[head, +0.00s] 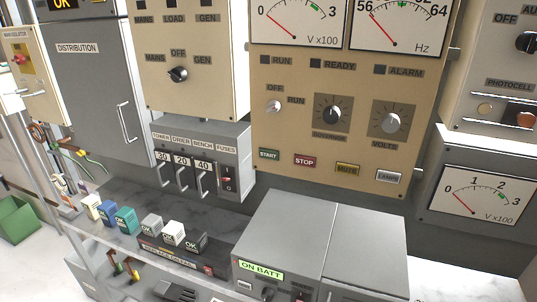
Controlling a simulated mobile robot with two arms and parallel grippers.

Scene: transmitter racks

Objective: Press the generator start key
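Nothing covers the start key. Above it are a small OFF/RUN switch (273,107), a governor knob (331,114) and a volts knob (391,122). The RUN, READY and ALARM lamps look dark. Neither of my grippers shows.
A grey box with an ON BATT display (261,269) stands below the panel. A fuse box (231,165) with several handles is to the left. Several small coloured blocks stand on the dark shelf (125,190). A grey meter box (478,195) is at the right.

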